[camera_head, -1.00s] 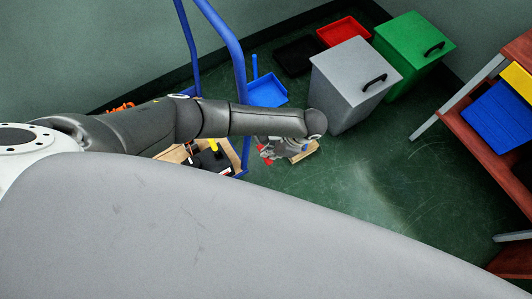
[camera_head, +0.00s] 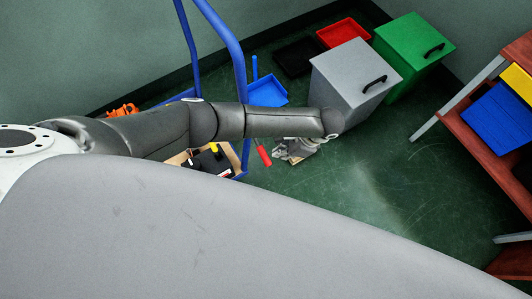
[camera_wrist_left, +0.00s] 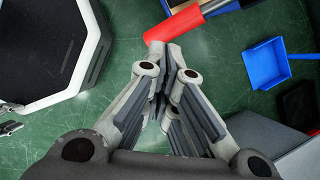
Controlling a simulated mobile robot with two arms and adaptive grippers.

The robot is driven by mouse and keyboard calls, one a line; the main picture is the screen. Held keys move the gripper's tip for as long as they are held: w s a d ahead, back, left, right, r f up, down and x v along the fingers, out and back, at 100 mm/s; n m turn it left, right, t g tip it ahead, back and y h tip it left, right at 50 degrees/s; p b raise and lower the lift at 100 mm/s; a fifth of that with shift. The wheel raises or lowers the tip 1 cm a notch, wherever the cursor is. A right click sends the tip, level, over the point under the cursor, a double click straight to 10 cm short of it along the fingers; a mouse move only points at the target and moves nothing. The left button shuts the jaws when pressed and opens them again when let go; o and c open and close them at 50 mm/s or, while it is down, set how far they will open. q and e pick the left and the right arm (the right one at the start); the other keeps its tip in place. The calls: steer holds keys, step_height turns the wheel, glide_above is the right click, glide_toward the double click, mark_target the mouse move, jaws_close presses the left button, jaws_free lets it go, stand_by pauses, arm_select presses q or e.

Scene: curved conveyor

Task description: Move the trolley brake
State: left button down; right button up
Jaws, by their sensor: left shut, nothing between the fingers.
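The trolley brake is a red lever (camera_head: 264,156) by the near right corner of the trolley, below its blue frame (camera_head: 238,60). In the left wrist view the red lever (camera_wrist_left: 172,25) lies at the top, beyond the fingertips. My left gripper (camera_head: 279,154) is just right of the lever in the head view, with a small gap between them. In the left wrist view its fingers (camera_wrist_left: 160,88) are closed together with nothing between them. The trolley's deck is partly hidden behind my left arm. My right gripper is in neither view.
The trolley carries a box with black and yellow items (camera_head: 208,160). A grey bin (camera_head: 340,80) and a green bin (camera_head: 410,50) stand at the back. A blue dustpan (camera_head: 267,92) lies behind my arm. A red shelf (camera_head: 460,140) is at right. Green floor is clear between.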

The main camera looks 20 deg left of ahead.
arm_select(q)
steer(key=v, duration=0.6)
steer(key=shift+r, duration=0.25)
steer(key=shift+d, duration=0.15)
